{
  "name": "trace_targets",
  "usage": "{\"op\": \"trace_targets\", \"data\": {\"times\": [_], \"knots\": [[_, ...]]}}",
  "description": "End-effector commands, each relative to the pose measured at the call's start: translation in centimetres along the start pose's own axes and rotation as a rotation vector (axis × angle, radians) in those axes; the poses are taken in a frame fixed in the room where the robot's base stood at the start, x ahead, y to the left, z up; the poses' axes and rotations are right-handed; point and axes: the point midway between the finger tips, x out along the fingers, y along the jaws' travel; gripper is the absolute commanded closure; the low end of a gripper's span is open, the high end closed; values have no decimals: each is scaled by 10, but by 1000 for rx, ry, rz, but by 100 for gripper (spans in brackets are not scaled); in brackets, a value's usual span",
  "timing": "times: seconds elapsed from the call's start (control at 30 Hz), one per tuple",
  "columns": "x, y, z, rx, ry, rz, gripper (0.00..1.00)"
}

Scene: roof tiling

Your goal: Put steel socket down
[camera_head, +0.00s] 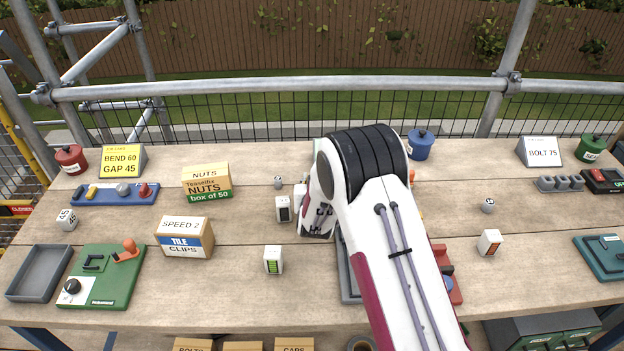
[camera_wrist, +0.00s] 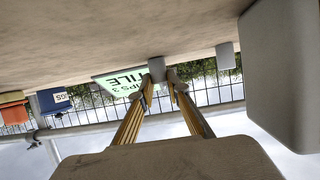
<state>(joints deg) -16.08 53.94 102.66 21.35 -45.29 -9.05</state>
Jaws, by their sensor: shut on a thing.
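My gripper (camera_wrist: 160,84) shows in the wrist view, which is upside down, with the bench top along the upper edge. Its two fingers are shut on a small grey cylinder, the steel socket (camera_wrist: 157,68). The socket is at or very near the bench top; I cannot tell whether it touches. A second grey cylinder (camera_wrist: 225,56) stands apart, to the right in that view. In the head view my arm hides the fingertips and the held socket. A small grey cylinder (camera_head: 278,182) stands left of my arm there.
A large pale block (camera_wrist: 288,70) is close at the right of the wrist view. Small white boxes (camera_head: 283,208) stand left of my arm. A green sign (camera_wrist: 125,82) and a blue pot (camera_head: 420,145) are behind. Open bench (camera_head: 345,140) lies toward the back edge.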

Motion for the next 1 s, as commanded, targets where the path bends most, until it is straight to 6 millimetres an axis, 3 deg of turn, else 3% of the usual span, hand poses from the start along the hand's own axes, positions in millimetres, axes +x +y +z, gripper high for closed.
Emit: {"op": "trace_targets", "data": {"times": [0.07,0.1,0.13,0.17,0.67,1.0], "knots": [[1,0,2,0,0,0,100],[1,0,2,0,0,0,76],[1,0,1,0,0,0,68],[1,0,1,0,0,0,67],[-1,0,-2,0,0,0,67],[-25,-1,-2,-1,0,-1,67]]}}
